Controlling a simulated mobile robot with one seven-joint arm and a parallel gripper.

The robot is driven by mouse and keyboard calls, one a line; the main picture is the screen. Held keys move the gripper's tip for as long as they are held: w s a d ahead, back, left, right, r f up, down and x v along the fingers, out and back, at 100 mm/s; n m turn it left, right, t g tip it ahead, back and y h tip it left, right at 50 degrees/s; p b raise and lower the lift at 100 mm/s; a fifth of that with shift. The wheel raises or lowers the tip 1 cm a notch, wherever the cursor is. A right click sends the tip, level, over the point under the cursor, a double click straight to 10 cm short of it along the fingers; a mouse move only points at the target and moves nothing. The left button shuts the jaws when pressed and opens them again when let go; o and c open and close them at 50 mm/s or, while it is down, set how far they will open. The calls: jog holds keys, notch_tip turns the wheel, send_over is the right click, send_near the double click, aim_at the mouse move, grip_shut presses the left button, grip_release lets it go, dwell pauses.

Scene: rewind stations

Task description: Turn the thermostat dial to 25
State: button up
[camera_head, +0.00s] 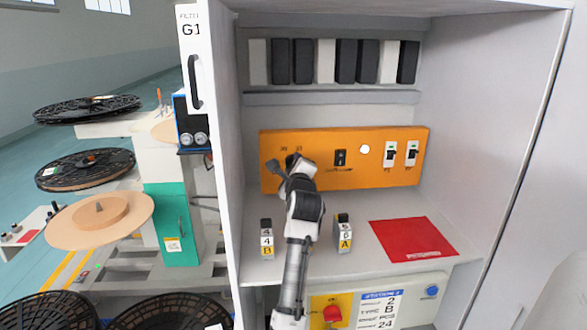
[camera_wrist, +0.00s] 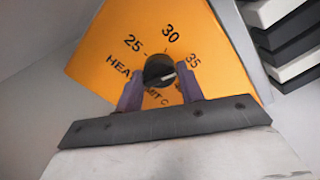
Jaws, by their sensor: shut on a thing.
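The thermostat dial (camera_wrist: 157,66) is a round black knob on the orange panel (camera_wrist: 95,50). In the wrist view it sits between the two fingers of my gripper (camera_wrist: 160,71), which is shut on it. The printed numbers 25, 30 and 35 arc around the dial from left to right. A short white mark on the dial points right, toward the 35 side and away from 25. In the head view my gripper (camera_head: 282,168) is at the left end of the orange panel (camera_head: 315,172), and the arm hides the dial.
The panel also carries a black switch (camera_head: 340,158), a white round light (camera_head: 364,149) and two breakers (camera_head: 401,153). Numbered blocks (camera_head: 266,240) (camera_head: 344,235) and a red mat (camera_head: 412,238) are on the shelf below. The cabinet's side wall (camera_head: 222,130) is close left.

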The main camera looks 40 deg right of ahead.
jog(key=n+b, duration=0.6)
jog(key=n, duration=1.5)
jog(key=shift+b, duration=0.3)
jog(key=shift+n, duration=0.4)
jog(key=o, duration=0.9)
jog(key=shift+r, duration=0.1)
jog(key=shift+o, duration=0.2)
jog(key=shift+a, duration=0.1)
